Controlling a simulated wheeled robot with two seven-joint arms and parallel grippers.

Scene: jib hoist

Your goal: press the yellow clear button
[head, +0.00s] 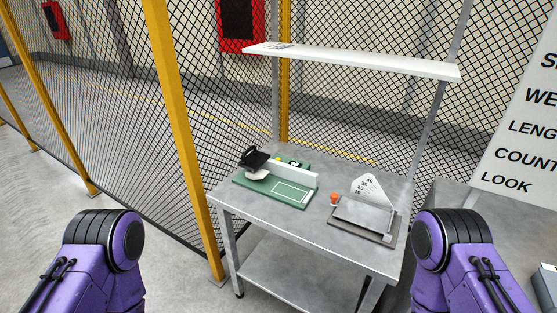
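A small yellow spot (279,159), which looks like the yellow button, shows behind the white fence of a green-based device (270,193) on the grey metal table. It is too small to read any label. Only purple links of my two arms show at the lower left and lower right. Neither of my grippers is in view.
The table (226,197) also holds a grey device with a numbered white scale (370,190) and an orange knob (333,198). A white shelf (350,60) hangs above. A mesh fence with a yellow post (180,130) stands left and behind. A lettered sign (520,130) is at right.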

